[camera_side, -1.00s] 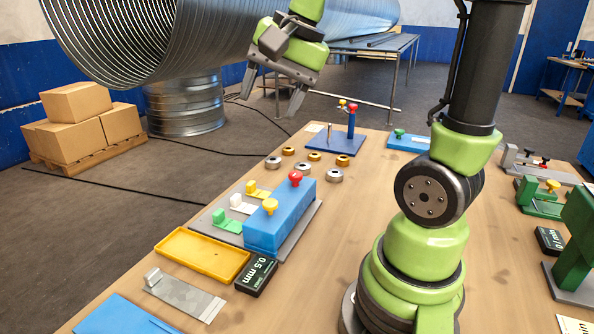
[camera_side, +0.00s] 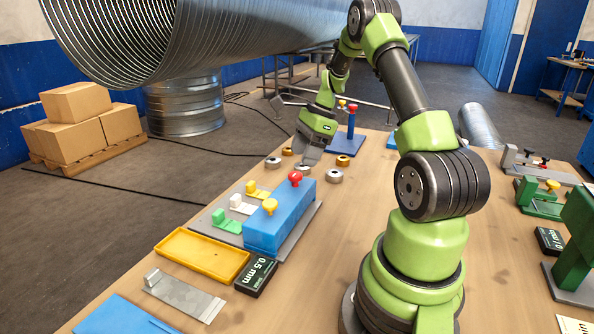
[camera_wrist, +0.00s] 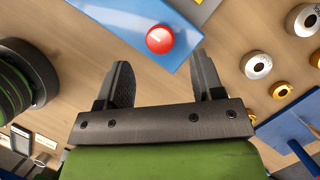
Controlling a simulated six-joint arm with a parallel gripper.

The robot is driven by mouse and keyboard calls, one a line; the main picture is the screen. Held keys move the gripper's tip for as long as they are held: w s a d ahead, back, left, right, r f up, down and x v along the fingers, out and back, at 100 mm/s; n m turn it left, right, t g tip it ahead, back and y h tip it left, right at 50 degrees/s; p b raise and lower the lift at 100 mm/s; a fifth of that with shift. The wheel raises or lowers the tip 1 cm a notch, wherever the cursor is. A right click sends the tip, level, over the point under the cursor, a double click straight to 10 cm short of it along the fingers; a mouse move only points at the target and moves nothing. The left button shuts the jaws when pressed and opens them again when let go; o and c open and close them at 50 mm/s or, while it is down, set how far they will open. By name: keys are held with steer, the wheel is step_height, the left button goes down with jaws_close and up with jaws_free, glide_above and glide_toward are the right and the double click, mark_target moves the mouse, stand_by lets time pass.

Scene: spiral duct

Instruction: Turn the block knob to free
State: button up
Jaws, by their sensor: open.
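The blue block (camera_side: 280,222) lies on a grey plate and carries a red knob (camera_side: 295,178) at its far end and a yellow knob (camera_side: 270,205) at its near end. In the wrist view the red knob (camera_wrist: 159,40) has a white mark on top, and part of the blue block (camera_wrist: 130,20) shows. My gripper (camera_side: 309,157) is open and empty, fingers down, just past the block's far end. In the wrist view my gripper (camera_wrist: 160,68) has its fingers spread, with the red knob ahead between their tips, apart from both.
Yellow, white and green pieces (camera_side: 240,205) sit along the block's left side. Several metal and brass rings (camera_side: 335,175) lie near my gripper. A blue stand (camera_side: 351,135) rises behind them. A yellow tray (camera_side: 202,255) is at front left.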

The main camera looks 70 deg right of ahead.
mark_target(296, 174)
steer(key=x, duration=0.5)
steer(key=c, duration=0.9)
